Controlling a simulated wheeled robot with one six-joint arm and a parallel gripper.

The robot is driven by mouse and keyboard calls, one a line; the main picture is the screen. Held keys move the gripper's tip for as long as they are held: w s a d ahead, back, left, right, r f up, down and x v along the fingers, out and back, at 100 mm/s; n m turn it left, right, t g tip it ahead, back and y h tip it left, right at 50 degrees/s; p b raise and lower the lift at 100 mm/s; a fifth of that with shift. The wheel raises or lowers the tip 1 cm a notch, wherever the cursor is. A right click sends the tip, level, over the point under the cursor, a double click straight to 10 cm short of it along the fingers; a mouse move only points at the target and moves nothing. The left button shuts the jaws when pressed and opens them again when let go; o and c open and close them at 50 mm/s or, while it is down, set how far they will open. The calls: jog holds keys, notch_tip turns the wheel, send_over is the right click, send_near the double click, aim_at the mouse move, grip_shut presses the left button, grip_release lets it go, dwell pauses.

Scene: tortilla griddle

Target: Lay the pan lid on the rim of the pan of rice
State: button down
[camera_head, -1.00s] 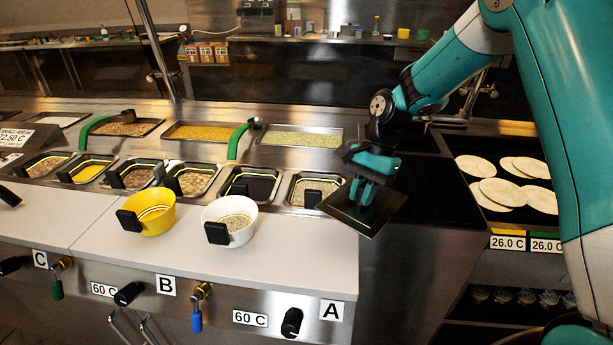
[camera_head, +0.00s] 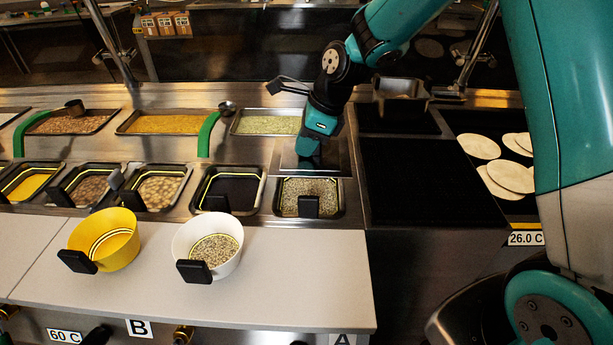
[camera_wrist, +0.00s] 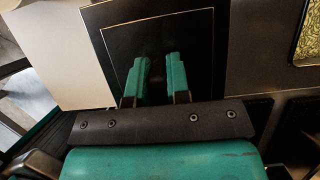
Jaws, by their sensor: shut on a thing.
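My gripper (camera_head: 308,156) points down and is shut on the pan lid (camera_head: 335,158), a flat dark square plate with a shiny top. In the wrist view my gripper's two green fingers (camera_wrist: 157,78) stand over the middle of the lid (camera_wrist: 205,35); the part between them is hard to make out. In the head view the lid is at the back edge of the pan of pale grains (camera_head: 293,198), which I take for the rice, and covers its rear rim from sight. The pan's front part is uncovered. I cannot tell whether lid and rim touch.
A white bowl (camera_head: 181,238) with grains and a yellow bowl (camera_head: 118,252) stand on the white counter (camera_head: 290,285). A dark pan (camera_head: 228,190) is left of the rice. Green-handled ladles (camera_head: 207,135) lie behind. Right are a black griddle (camera_head: 425,185) and tortillas (camera_head: 510,176).

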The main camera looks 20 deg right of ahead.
notch_tip(320, 180, down, 10)
jog(key=shift+r+p, duration=0.15)
jog(key=shift+p, duration=0.25)
jog(key=c, duration=1.1)
grip_release()
